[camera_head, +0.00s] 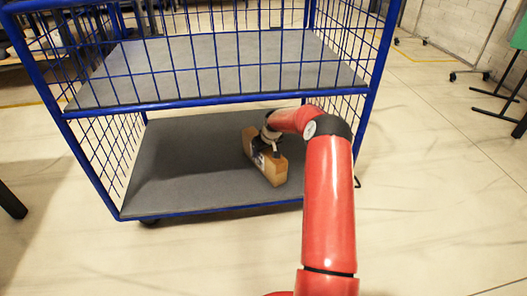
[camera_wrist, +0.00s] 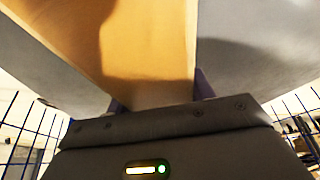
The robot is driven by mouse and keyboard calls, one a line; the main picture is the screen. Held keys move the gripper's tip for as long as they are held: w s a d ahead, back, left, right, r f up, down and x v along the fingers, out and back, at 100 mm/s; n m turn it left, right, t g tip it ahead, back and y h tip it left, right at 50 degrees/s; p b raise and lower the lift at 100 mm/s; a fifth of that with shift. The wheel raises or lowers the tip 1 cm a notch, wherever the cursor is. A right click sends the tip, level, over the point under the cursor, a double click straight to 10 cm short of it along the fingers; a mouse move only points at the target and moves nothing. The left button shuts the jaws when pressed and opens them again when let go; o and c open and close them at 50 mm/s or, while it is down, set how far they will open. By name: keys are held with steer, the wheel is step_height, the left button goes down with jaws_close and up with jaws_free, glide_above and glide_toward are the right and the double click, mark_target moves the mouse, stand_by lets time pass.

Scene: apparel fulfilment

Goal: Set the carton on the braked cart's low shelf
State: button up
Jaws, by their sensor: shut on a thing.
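The tan carton (camera_head: 275,169) is at the right part of the cart's low grey shelf (camera_head: 190,160), long side running front to back. It looks to be on or just above the shelf; a small gap cannot be told. My gripper (camera_head: 265,155) is around the carton from above and shut on it. In the wrist view the carton (camera_wrist: 150,50) fills the middle, between the fingers (camera_wrist: 160,98), which are mostly hidden by the gripper body. The blue wire cart (camera_head: 215,104) stands in front of me, with the upper shelf above my forearm's end.
The upper grey shelf (camera_head: 215,68) and its blue front rail lie close over my arm. Blue mesh (camera_head: 345,100) closes the right side. The low shelf is bare left of the carton.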

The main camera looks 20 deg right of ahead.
mark_target(281, 163)
steer(key=o, duration=1.3)
steer(key=shift+f, duration=0.1)
steer(key=shift+c, duration=0.2)
steer(key=shift+s+r, duration=0.1)
steer(key=shift+r, duration=0.35)
steer(key=p+v, duration=0.1)
steer(key=v, duration=0.2)
steer(key=s, duration=0.3)
steer(key=s+d, duration=0.1)
steer(key=s, duration=0.7)
steer(key=shift+d+f+p, duration=0.15)
steer(key=shift+f+p, duration=0.1)
steer(key=shift+p, duration=0.1)
steer(key=shift+s, duration=0.45)
